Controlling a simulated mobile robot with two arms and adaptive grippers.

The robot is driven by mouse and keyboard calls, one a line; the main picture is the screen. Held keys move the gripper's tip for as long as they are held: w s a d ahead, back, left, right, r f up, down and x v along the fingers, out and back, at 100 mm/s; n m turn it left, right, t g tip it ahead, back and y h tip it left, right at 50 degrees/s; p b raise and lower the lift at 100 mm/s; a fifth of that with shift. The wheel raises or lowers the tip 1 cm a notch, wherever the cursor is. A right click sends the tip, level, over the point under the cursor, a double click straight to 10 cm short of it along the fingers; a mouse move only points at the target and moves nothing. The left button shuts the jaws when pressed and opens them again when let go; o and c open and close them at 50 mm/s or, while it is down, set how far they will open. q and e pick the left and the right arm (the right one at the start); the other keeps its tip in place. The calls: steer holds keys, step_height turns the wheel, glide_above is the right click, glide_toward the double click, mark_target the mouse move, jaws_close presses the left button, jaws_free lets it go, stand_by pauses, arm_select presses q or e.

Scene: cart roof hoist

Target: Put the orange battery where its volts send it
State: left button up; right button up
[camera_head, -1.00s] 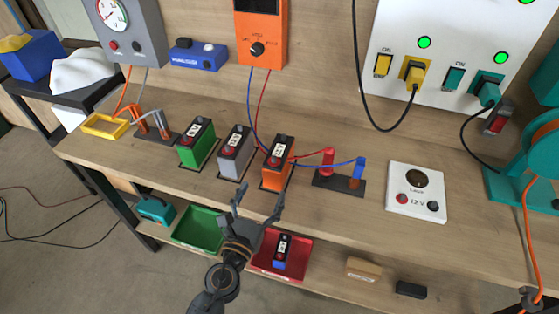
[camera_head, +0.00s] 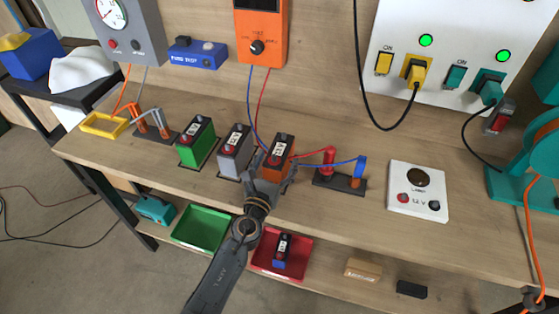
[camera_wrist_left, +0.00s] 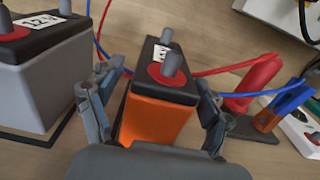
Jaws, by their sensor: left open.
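The orange battery (camera_head: 278,161), with a black top, a white label and red and grey terminals, stands upright near the workbench's front edge. In the left wrist view the orange battery (camera_wrist_left: 153,118) fills the space between the fingers. My left gripper (camera_head: 270,176) is open, with one finger on each side of it. In the left wrist view my left gripper (camera_wrist_left: 155,112) appears with small gaps to the battery's sides; contact is unclear. The label's number is not readable. On the lower shelf are a green tray (camera_head: 192,240) and a red tray (camera_head: 295,268) holding a blue battery (camera_head: 281,252).
A grey battery (camera_head: 234,155) stands close to the left, with a green battery (camera_head: 199,146) beyond it. Red and blue probes (camera_head: 328,160) stand close to the right, their wires passing behind the orange battery. A lamp box (camera_head: 417,196) is further right.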

mark_target(276, 150)
arm_select(q)
steer(key=shift+s, duration=0.1)
steer(key=shift+c, duration=1.3)
jaws_close()
steer(key=shift+r, duration=0.25)
steer(key=shift+r, duration=0.1)
step_height(276, 150, up, 4)
steer(key=p, duration=0.3)
steer(key=shift+p, duration=0.35)
steer(key=s+a+r+p, duration=0.7)
steer(key=s+r, duration=0.1)
steer(key=s, duration=0.4)
steer(key=shift+r, duration=0.3)
